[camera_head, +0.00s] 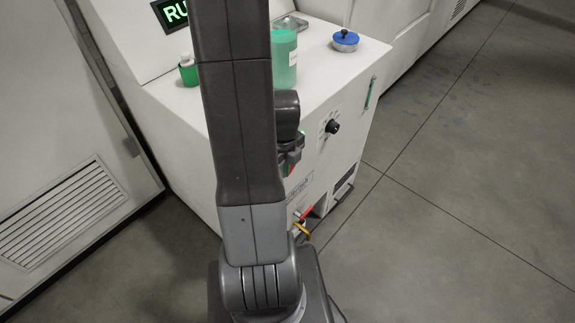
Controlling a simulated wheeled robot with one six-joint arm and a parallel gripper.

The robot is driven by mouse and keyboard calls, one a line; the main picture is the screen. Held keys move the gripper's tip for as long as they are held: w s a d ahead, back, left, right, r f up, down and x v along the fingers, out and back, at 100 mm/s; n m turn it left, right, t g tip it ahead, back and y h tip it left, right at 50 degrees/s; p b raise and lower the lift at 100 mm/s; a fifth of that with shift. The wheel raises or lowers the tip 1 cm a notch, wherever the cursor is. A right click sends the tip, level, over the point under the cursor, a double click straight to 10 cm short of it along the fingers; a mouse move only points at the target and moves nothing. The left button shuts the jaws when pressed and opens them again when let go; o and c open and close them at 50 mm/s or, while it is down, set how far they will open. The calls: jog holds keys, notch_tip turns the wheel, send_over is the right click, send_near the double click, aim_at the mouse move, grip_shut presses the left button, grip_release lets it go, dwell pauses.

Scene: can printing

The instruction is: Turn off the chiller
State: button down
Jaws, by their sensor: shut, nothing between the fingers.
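The white chiller cabinet (350,75) stands in front of me, its front panel facing right and toward me. A black rotary knob (332,127) with marks around it sits on that panel. A display (173,12) above the cabinet top shows green letters "RU"; my arm hides the rest. My gripper (291,162) shows only partly behind my arm. It is close to the front panel, left of and below the knob, and looks shut and empty. A small green patch shows beside it; I cannot tell what it is. Part of the panel is hidden behind my arm.
On the cabinet top stand a green translucent bottle (285,60), a small green container (188,72) and a blue-lidded jar (345,40). Red and yellow fittings (302,222) stick out low on the front. Grey floor to the right is clear.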

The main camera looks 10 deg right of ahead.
jog(key=shift+s+a+f+b, duration=0.25)
jog(key=shift+f+b, duration=0.1)
jog(key=shift+b, duration=0.1)
jog(key=shift+a, duration=0.1)
dwell(0.5)
jog(key=shift+w+d+r, duration=0.15)
jog(key=shift+w+d, duration=0.35)
jog(key=shift+d, duration=0.1)
jog(key=shift+r, duration=0.15)
